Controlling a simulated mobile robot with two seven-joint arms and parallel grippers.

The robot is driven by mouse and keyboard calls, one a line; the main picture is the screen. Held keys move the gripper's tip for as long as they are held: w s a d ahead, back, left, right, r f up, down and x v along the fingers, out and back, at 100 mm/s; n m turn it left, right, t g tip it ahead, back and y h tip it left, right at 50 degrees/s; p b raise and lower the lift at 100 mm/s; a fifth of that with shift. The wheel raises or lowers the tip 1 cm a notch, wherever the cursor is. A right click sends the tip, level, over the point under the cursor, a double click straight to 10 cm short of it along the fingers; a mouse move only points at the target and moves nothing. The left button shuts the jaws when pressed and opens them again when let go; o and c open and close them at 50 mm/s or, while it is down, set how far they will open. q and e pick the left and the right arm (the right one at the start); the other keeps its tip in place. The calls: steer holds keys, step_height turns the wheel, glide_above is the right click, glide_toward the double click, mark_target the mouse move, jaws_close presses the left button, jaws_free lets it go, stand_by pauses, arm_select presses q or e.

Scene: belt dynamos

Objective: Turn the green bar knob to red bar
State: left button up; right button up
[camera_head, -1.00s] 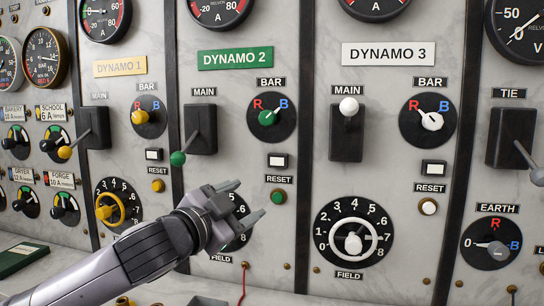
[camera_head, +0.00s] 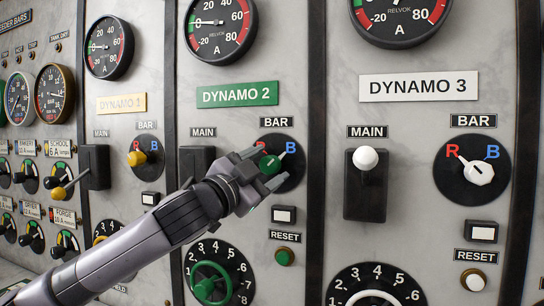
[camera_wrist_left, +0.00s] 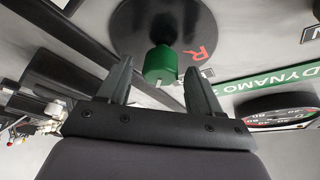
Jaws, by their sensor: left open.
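The green bar knob (camera_head: 268,163) sits on its black round dial in the DYNAMO 2 panel, between a red R (camera_head: 260,147) and a blue B (camera_head: 291,147). Its white pointer line is turned toward the B side. My left gripper (camera_head: 271,168) is open at the dial, with its fingers partly covering the knob and dial. In the left wrist view the green knob (camera_wrist_left: 160,64) shows between the two open fingers (camera_wrist_left: 158,68), with a gap on each side. The red R (camera_wrist_left: 201,53) shows beyond one fingertip; the B is hidden there. My right gripper is not in view.
The black MAIN switch (camera_head: 197,165) of DYNAMO 2 stands left of the dial, partly behind my arm. A white button (camera_head: 284,214) and the green RESET button (camera_head: 284,256) sit below. The green field wheel (camera_head: 210,283) is lower left. DYNAMO 3's white bar knob (camera_head: 480,172) is to the right.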

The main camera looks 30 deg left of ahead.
arm_select(q)
steer(key=shift+x, duration=1.1)
